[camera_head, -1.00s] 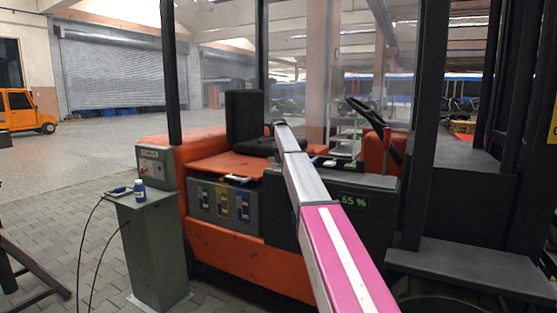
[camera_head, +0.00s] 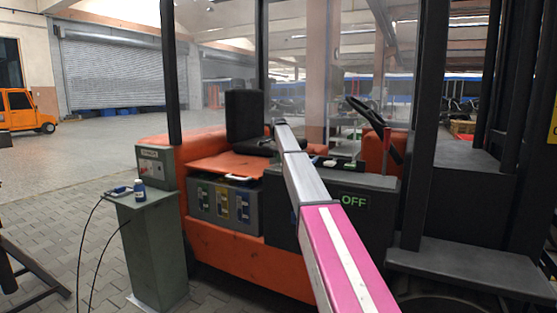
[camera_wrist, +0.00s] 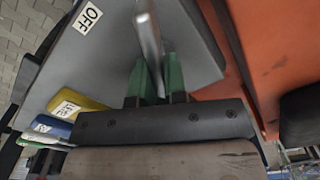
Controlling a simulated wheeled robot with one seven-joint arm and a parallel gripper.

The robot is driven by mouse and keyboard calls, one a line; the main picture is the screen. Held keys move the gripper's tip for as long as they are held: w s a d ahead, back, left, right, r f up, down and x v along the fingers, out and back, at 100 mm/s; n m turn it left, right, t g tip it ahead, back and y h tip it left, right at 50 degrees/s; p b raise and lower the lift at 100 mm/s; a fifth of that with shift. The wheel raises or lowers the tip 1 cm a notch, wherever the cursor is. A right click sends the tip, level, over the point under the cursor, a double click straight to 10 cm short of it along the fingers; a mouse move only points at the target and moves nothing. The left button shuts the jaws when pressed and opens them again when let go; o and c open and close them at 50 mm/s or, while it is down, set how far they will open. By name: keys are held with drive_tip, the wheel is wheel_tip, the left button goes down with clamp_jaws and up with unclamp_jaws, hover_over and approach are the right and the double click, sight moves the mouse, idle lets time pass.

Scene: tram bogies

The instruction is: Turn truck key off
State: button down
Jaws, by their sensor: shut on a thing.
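The orange truck (camera_head: 248,268) stands in the middle of the head view. The display (camera_head: 354,201) on its dark side panel reads OFF in green. In the wrist view my gripper (camera_wrist: 157,76) has green fingers closed around a narrow grey metal piece (camera_wrist: 148,38), apparently the truck key, over a grey panel (camera_wrist: 90,62). A white label (camera_wrist: 87,17) reading OFF is on that panel, left of the key. The key's lower end is hidden between the fingers. In the head view my arm crosses the truck's side, and the gripper cannot be made out there.
The seat (camera_head: 245,115) and steering wheel (camera_head: 366,111) are near my arm. Dark cab posts (camera_head: 428,120) stand to the right. A green pedestal (camera_head: 153,250) with a blue bottle (camera_head: 140,190) and cables stands at left. Open paved floor lies beyond it.

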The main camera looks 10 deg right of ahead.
drive_tip(key=n, duration=0.5)
drive_tip(key=shift+s, duration=0.1)
drive_tip(key=shift+n, duration=0.4)
drive_tip(key=c, duration=1.2)
unclamp_jaws()
drive_tip(key=shift+d, duration=0.1)
drive_tip(key=shift+o, duration=0.2)
drive_tip(key=shift+r, duration=0.1)
wheel_tip(320, 180, up, 11)
drive_tip(key=shift+f, duration=0.2)
